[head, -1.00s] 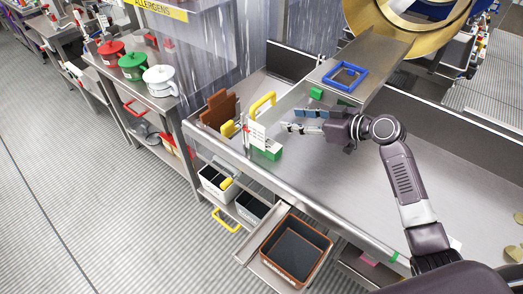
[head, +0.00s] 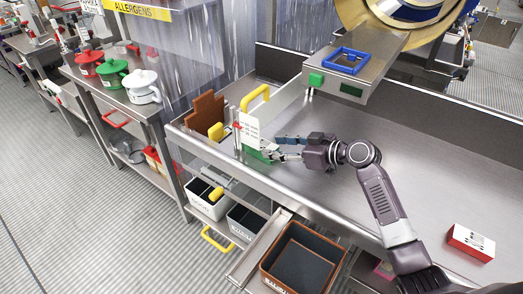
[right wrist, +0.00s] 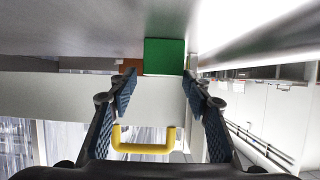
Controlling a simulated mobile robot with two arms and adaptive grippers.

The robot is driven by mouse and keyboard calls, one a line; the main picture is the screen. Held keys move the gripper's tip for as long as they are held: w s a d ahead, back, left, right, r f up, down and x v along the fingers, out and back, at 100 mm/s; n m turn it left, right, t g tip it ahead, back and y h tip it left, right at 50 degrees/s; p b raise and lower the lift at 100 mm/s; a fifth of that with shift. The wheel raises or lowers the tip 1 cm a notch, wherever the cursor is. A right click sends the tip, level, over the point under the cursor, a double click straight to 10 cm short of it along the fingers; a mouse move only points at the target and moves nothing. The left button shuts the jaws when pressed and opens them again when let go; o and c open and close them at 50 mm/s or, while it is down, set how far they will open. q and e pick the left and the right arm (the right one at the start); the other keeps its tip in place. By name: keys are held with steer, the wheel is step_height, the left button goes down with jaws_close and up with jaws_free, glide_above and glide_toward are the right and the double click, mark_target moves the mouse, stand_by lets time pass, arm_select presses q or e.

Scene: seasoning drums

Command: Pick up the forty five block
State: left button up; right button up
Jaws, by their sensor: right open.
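In the right wrist view the green block (right wrist: 164,57) shows just beyond and between the open fingertips (right wrist: 160,85), with empty space between the fingers. Whether a finger touches it I cannot tell. My left gripper is not in view.
The white card (head: 249,129) on a stand, a yellow handle (head: 255,98) and a brown block (head: 206,112) are close to the left. A blue frame (head: 349,60) sits on a raised steel box behind. A red-white box (head: 470,243) lies right. Bins (head: 303,262) hang below.

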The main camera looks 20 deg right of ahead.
mark_target(264, 145)
steer(key=x, duration=0.1)
steer(key=p+x, duration=0.1)
steer(key=x, duration=0.3)
steer(key=shift+a+r+p, duration=0.25)
steer(key=shift+r+p, duration=0.05)
steer(key=shift+p, duration=0.1)
steer(key=shift+w+a+f, duration=0.15)
steer(key=shift+w+f, duration=0.05)
steer(key=shift+w, duration=0.1)
steer(key=c, duration=1)
steer(key=shift+o, duration=0.2)
steer(key=shift+r, duration=0.1)
